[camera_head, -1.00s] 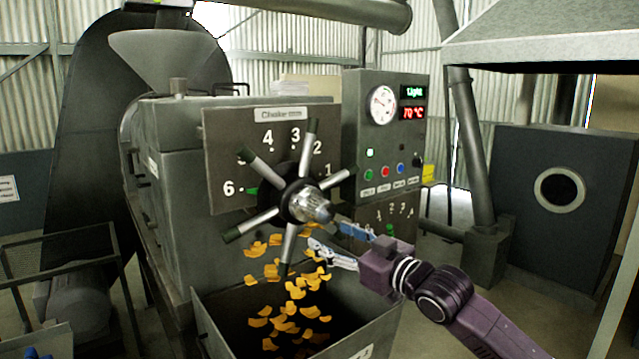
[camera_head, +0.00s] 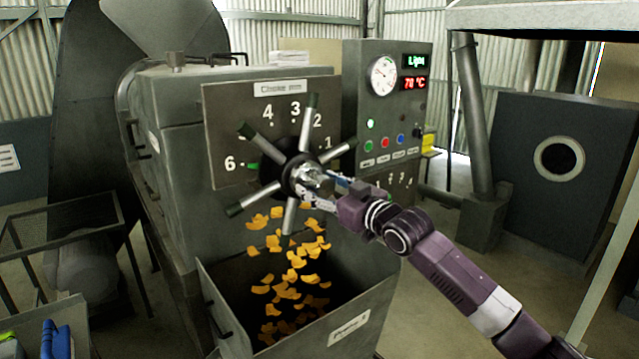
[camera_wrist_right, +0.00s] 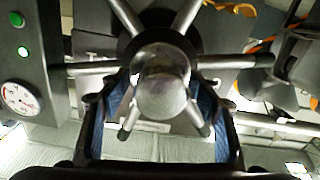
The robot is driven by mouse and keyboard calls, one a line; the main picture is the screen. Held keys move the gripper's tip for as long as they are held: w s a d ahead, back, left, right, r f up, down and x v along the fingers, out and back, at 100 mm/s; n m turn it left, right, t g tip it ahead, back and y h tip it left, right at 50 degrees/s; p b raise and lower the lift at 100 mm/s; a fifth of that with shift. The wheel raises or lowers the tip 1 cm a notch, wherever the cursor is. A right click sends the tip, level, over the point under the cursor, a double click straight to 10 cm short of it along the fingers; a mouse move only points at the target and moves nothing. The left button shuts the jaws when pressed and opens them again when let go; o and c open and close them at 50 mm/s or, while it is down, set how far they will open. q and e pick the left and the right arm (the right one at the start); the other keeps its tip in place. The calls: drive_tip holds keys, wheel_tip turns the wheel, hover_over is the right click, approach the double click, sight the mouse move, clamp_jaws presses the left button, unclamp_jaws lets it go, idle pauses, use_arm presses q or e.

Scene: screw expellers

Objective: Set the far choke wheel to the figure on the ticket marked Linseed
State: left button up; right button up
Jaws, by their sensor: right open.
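The choke wheel (camera_head: 298,168) has a shiny domed hub and several dark-tipped spokes. It stands before a grey numbered plate (camera_head: 225,105) headed "Choke mm". A green marker (camera_head: 253,166) sits beside the 6. My right gripper (camera_head: 322,190) is open at the hub. In the right wrist view, its blue-padded fingers (camera_wrist_right: 152,105) lie on either side of the silver hub (camera_wrist_right: 160,82); contact is unclear. A smaller numbered scale (camera_head: 403,181) low on the control panel is partly hidden by my right gripper. No ticket reading Linseed is legible. My left gripper is not identifiable.
Orange flakes (camera_head: 290,270) fall below the wheel into an open grey bin (camera_head: 330,338). The control panel (camera_head: 355,75) with gauge and buttons stands right of the plate. A yellow item (camera_head: 428,140) is beside it. Blue objects (camera_head: 57,340) lie at bottom left.

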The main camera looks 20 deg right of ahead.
drive_tip(key=shift+c, duration=0.2)
clamp_jaws()
idle(0.3)
